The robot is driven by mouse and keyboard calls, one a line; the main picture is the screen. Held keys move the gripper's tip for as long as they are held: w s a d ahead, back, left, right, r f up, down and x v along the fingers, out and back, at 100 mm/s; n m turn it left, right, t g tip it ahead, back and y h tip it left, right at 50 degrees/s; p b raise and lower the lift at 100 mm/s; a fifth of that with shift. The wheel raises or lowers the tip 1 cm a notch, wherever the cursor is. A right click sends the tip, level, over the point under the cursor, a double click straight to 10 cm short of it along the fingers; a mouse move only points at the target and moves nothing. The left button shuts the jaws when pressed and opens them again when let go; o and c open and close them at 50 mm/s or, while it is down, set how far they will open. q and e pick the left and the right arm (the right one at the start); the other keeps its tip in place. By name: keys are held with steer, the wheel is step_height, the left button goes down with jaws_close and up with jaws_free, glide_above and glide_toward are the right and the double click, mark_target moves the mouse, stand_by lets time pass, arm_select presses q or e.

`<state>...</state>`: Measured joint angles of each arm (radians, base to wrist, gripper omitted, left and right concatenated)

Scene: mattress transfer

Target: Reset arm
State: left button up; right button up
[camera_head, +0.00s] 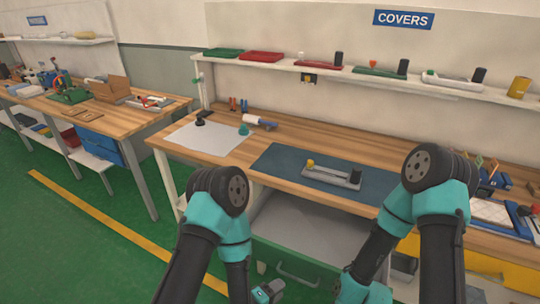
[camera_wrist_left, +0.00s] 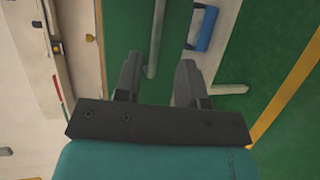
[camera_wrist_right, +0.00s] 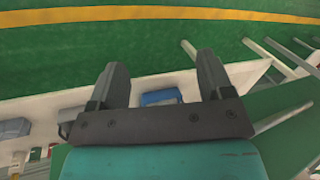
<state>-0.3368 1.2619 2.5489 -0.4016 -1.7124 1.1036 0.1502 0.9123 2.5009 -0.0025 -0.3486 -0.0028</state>
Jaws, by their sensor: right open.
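My left arm comes in from the lower left in the head view, bent at a black-and-teal joint. Its gripper (camera_head: 268,292) hangs low in front of the workbench (camera_head: 225,166). In the left wrist view the left fingers (camera_wrist_left: 160,62) are apart with nothing held between them; a grey leg lies behind the gap. My right arm comes in from the lower right, and its gripper is not clearly seen in the head view. In the right wrist view the right fingers (camera_wrist_right: 162,63) are wide apart and empty.
A grey tray-like part (camera_head: 332,177) lies on the dark blue mat (camera_head: 275,160). A green drawer (camera_head: 305,268) sits under the bench, near my arms. A shelf (camera_head: 300,66) with several covers runs behind. Open green floor (camera_head: 70,250) lies to the left.

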arm_select(q)
steer(key=a+f+m+g+y, duration=0.2)
steer(key=a+f+y, duration=0.1)
steer(key=a, duration=0.4)
steer(key=a+f+m+g+y, duration=0.2)
steer(key=a+f+y, duration=0.1)
steer(key=a, duration=0.4)
steer(key=s+a+m+g+y, duration=0.1)
steer(key=s+a+g, duration=0.1)
steer(key=a, duration=0.4)
steer(key=s+a+f+m+g+y, duration=0.1)
steer(key=s+a+g, duration=0.2)
steer(key=s+a, duration=0.1)
steer(key=shift+s+a+m, duration=0.25)
steer(key=shift+a+m, duration=0.15)
steer(key=shift+a, duration=0.45)
